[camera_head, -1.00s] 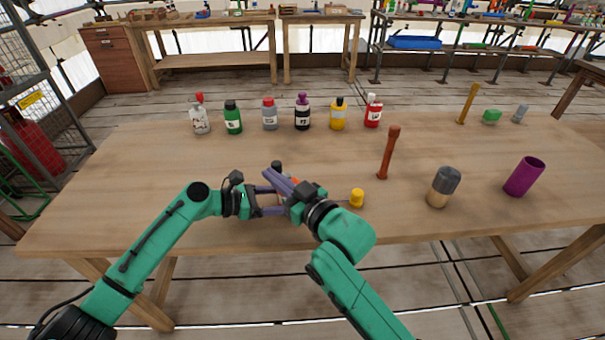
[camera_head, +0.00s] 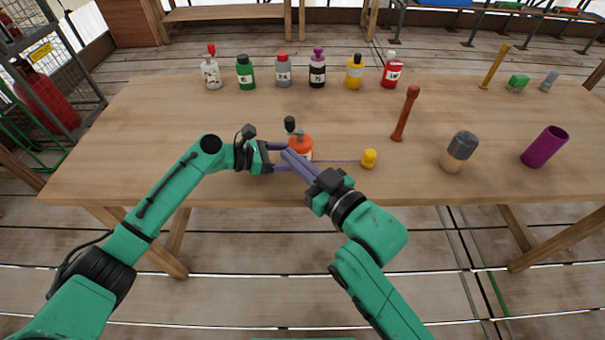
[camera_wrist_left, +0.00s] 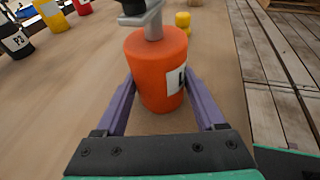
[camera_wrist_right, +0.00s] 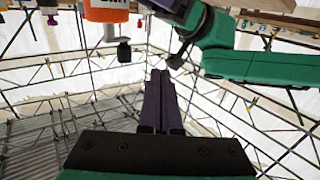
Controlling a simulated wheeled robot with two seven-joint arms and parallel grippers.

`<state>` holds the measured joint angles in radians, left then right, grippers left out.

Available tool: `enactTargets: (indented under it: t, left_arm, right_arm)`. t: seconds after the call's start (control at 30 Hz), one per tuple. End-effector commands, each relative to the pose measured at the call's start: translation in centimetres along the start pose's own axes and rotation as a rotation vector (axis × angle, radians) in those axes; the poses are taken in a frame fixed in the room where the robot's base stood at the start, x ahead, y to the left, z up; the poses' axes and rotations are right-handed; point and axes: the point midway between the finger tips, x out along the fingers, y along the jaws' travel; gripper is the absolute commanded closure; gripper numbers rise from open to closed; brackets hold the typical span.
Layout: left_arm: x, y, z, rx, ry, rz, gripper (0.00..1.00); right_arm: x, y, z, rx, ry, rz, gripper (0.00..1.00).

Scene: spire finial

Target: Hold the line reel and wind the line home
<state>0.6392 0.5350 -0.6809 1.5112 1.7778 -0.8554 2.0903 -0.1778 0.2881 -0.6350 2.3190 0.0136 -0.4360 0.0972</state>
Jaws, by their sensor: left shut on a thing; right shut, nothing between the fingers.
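The line reel (camera_head: 300,146) is an orange cylinder with a pale label, a grey crank and a black knob (camera_head: 290,123), upright near the table's front edge. My left gripper (camera_wrist_left: 157,88) is shut around its sides, one finger on each side. A thin line runs right from the reel to a small yellow piece (camera_head: 369,159) on the table. My right gripper (camera_head: 287,154) is shut and empty, in front of the reel and hiding part of it. In the right wrist view the reel (camera_wrist_right: 106,12) and its knob (camera_wrist_right: 124,52) lie beyond its closed fingers (camera_wrist_right: 160,98).
Several labelled bottles (camera_head: 317,70) stand along the back of the wooden table (camera_head: 200,115).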

Motion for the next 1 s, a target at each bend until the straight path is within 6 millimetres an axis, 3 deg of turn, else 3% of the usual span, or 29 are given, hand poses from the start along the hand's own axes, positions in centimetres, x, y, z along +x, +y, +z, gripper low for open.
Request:
enactTargets:
  t: [0.1, 0.27, 0.33, 0.43, 0.6, 0.73, 0.87, 0.97, 1.0]
  left_arm:
    - [0.0, 0.0, -0.1, -0.001, 0.001, -0.001, 0.60]
    - [0.0, 0.0, 0.0, -0.001, 0.000, -0.001, 0.60]
    - [0.0, 0.0, 0.0, -0.001, 0.000, -0.001, 0.60]
    - [0.0, 0.0, 0.0, 0.000, 0.000, -0.001, 0.60]
    - [0.0, 0.0, 0.0, 0.000, 0.000, -0.001, 0.60]
    - [0.0, 0.0, 0.0, 0.000, -0.001, -0.001, 0.60]
    - [0.0, 0.0, 0.0, 0.000, 0.000, -0.001, 0.60]
    - [0.0, 0.0, 0.0, 0.000, 0.000, -0.001, 0.60]
    - [0.0, 0.0, 0.0, 0.000, 0.000, -0.001, 0.60]
  right_arm:
    - [-3.0, -1.6, 0.2, 0.005, -0.005, -0.002, 1.00]
    - [-5.2, -2.8, 0.1, 0.002, -0.003, -0.001, 1.00]
    - [-5.5, -3.0, 0.0, 0.001, 0.001, -0.003, 0.77]
    - [-4.9, -3.9, -0.4, -0.003, 0.029, -0.042, 0.40]
    - [-2.2, -8.1, -0.8, 0.001, 0.132, -0.252, 0.40]
    - [-0.7, -9.7, 0.7, 0.000, 0.156, -0.440, 0.40]
    - [0.2, -7.3, 2.9, -0.007, 0.119, -0.563, 0.40]
    - [0.6, -2.8, 3.8, -0.014, 0.073, -0.605, 0.40]
    - [0.7, -0.4, 3.7, -0.016, 0.055, -0.608, 0.40]
